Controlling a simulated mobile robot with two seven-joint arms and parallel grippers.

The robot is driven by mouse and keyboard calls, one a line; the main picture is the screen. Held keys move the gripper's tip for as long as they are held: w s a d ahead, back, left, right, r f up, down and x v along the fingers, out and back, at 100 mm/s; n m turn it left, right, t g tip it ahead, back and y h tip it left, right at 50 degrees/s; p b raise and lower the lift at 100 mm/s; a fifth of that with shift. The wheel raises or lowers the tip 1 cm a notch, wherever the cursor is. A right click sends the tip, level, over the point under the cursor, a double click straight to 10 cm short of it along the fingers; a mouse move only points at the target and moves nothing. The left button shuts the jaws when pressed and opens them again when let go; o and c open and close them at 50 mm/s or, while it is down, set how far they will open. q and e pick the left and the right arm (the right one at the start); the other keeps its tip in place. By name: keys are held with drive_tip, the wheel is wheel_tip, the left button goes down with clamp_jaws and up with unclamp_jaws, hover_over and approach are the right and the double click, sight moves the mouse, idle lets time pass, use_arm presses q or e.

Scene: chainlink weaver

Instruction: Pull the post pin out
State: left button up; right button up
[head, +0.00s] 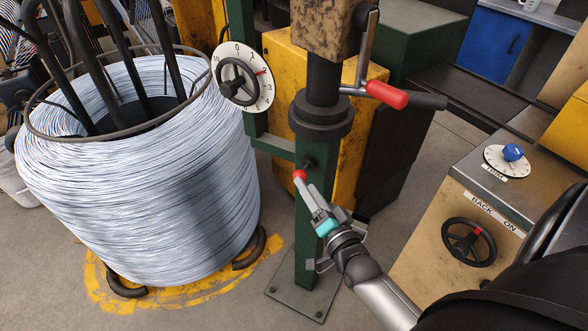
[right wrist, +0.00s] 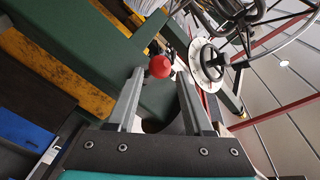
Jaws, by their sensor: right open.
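The post pin (head: 299,175) shows as a red ball knob on a dark shaft that sticks out of the green post (head: 307,225). Its red knob also shows in the right wrist view (right wrist: 159,67), near my fingertips and between them in the picture. My right gripper (head: 305,184) is open with its fingers pointing up at the knob. I cannot tell whether a finger touches it. In the right wrist view my two grey fingers (right wrist: 160,82) stand apart with a gap on either side of the knob. My left gripper is not in view.
A large coil of pale wire (head: 150,180) stands left of the post. A dial with a black handwheel (head: 244,77) and a red-handled lever (head: 386,93) sit above the pin. A control cabinet (head: 440,235) stands at the right. The floor around the post's base plate is clear.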

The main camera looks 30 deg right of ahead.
drive_tip(key=w+b, duration=0.1)
drive_tip(key=w, duration=0.6)
drive_tip(key=shift+w+d, duration=0.4)
clamp_jaws()
drive_tip(key=shift+s, duration=0.1)
idle(1.0)
